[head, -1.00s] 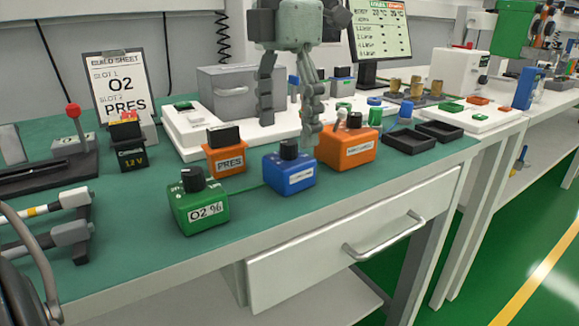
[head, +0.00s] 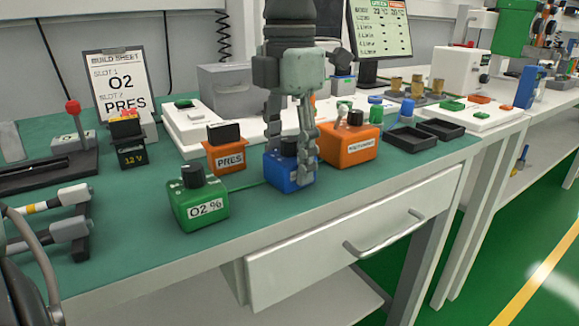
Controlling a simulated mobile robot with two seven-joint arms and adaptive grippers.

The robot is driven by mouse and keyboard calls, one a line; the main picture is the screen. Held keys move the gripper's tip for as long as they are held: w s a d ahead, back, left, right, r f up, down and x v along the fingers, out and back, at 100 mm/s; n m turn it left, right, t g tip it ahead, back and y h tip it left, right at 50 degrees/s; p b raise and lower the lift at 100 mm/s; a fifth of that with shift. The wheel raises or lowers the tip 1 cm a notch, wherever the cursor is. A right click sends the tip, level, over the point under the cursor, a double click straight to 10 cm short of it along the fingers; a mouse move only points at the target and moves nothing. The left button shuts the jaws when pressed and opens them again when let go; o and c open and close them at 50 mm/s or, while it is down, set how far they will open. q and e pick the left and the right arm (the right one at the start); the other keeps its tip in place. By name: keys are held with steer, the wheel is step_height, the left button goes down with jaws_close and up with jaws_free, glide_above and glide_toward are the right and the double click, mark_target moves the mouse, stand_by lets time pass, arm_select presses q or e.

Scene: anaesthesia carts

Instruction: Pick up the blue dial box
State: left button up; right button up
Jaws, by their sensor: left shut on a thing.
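The blue dial box (head: 282,182) stands on the green bench top, with a black knob on top and a white label on its front. My left gripper (head: 290,165) points down over it, with one finger at each side. It is shut on the blue dial box, and its fingers hide part of the knob and the label. The box appears to rest on the bench. My right gripper is not in view.
A green O2 % box (head: 190,207) stands at front left. An orange PRES box (head: 224,157) is behind left, and a larger orange box (head: 345,150) stands close on the right. Black trays (head: 409,141) lie further right. Bench space in front is clear.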

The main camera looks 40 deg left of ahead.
mark_target(290, 138)
arm_select(q)
jaws_close()
steer(key=shift+r, duration=0.1)
steer(key=shift+r, duration=0.25)
step_height(290, 138, up, 3)
steer(key=shift+r, duration=0.15)
steer(key=s+d+r, duration=0.7)
steer(key=s, duration=0.2)
steer(key=shift+d+p, duration=0.3)
steer(key=shift+d, duration=0.05)
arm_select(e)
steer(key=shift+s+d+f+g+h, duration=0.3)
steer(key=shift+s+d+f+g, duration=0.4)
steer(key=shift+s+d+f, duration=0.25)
